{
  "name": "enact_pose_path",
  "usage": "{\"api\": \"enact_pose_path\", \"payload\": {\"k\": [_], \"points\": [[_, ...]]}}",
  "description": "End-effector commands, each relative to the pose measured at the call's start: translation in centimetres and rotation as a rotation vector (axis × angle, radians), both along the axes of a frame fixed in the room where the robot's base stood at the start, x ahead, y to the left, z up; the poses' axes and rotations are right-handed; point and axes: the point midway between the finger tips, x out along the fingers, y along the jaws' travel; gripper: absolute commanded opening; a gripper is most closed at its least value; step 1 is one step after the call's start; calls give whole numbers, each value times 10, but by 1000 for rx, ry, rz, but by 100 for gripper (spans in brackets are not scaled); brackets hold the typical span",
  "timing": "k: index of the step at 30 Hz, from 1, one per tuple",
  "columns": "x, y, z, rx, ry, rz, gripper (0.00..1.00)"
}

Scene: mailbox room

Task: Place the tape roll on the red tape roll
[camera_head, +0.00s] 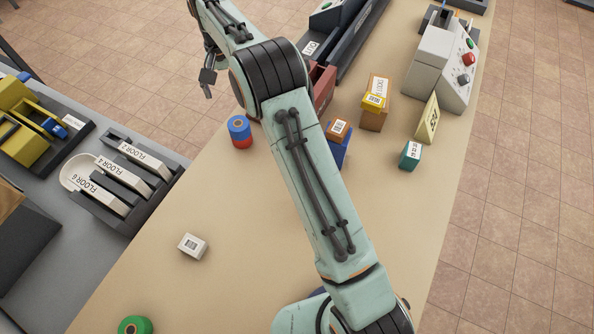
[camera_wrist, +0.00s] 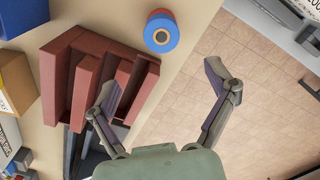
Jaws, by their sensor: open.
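A blue tape roll (camera_head: 239,125) sits on top of a red tape roll (camera_head: 242,143) near the table's left edge in the head view. In the wrist view the blue roll (camera_wrist: 161,36) is seen from above, with a little of the red roll (camera_wrist: 160,13) showing behind it. A green tape roll (camera_head: 135,325) lies at the bottom left of the head view, partly cut off. My gripper (camera_head: 208,80) is raised beyond the stacked rolls. In the wrist view my gripper (camera_wrist: 161,88) is open and empty, apart from the rolls.
A dark red rack (camera_wrist: 95,80) stands beside my left finger in the wrist view. Several small boxes, such as a teal one (camera_head: 410,155), stand right of my arm. A white box (camera_head: 192,245) sits alone at the left. A grey control box (camera_head: 440,65) stands at the back right.

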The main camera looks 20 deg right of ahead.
Motion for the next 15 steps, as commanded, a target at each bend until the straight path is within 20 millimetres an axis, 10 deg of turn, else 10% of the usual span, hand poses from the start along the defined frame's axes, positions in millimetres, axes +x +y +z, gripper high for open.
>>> {"api": "enact_pose_path", "payload": {"k": [5,10,15], "points": [[-40,-18,49,7,-5,24,85],[-134,-44,101,21,-3,71,85],[-246,-61,113,42,-1,119,85]]}}
